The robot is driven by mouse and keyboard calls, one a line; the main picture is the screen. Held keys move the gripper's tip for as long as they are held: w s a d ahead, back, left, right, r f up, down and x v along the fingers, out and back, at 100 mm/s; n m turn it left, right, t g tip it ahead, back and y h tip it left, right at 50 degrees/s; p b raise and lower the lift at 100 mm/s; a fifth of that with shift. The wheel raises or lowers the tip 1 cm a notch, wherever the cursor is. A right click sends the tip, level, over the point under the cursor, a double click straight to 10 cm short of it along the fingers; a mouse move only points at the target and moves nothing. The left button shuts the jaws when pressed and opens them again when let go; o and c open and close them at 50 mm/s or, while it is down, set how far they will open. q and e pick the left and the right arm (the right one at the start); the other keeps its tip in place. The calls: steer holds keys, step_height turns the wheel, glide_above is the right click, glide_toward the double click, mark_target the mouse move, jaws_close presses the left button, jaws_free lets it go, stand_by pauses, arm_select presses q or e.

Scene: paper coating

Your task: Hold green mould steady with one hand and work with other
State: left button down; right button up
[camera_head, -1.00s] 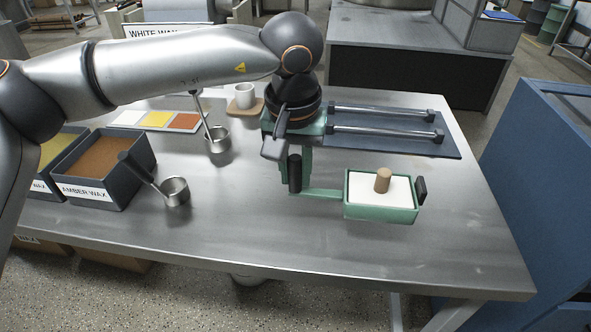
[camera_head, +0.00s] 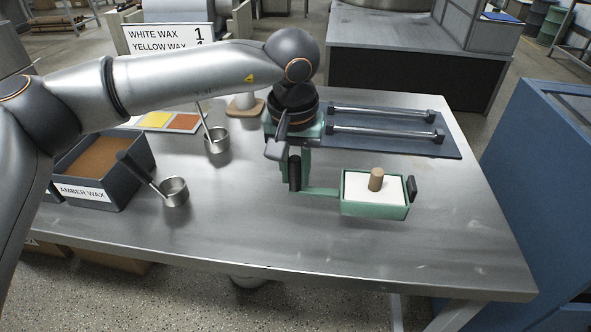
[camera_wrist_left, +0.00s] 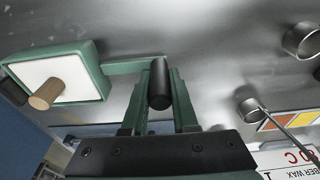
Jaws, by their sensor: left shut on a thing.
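The green mould (camera_head: 376,211) is a shallow green tray with a white fill and an upright wooden peg (camera_head: 376,179). It is at the right-centre of the table, with a black grip (camera_head: 412,189) on its right side. A green bar (camera_head: 318,191) runs left from it to a black upright handle (camera_head: 295,173). My left gripper (camera_wrist_left: 159,88) is shut on this handle, which sits between its green fingers. The mould also shows in the left wrist view (camera_wrist_left: 103,85). I cannot tell whether it rests on the table. My right gripper is not in view.
Two metal ladles (camera_head: 174,191) (camera_head: 217,141) stand left of my gripper. The amber wax bin (camera_head: 83,190) is farther left. A dark rack with two metal bars (camera_head: 385,131) lies behind the mould. A blue cabinet (camera_head: 540,200) stands at right. The front table is clear.

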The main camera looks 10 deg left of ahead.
arm_select(q)
steer(key=shift+w+a+f+b, duration=0.2)
steer(key=shift+w+f, duration=1.1)
steer(key=shift+w, duration=0.15)
steer(key=shift+w+a+f+b, duration=0.15)
steer(key=shift+w+f, duration=1.15)
steer(key=shift+w, duration=0.1)
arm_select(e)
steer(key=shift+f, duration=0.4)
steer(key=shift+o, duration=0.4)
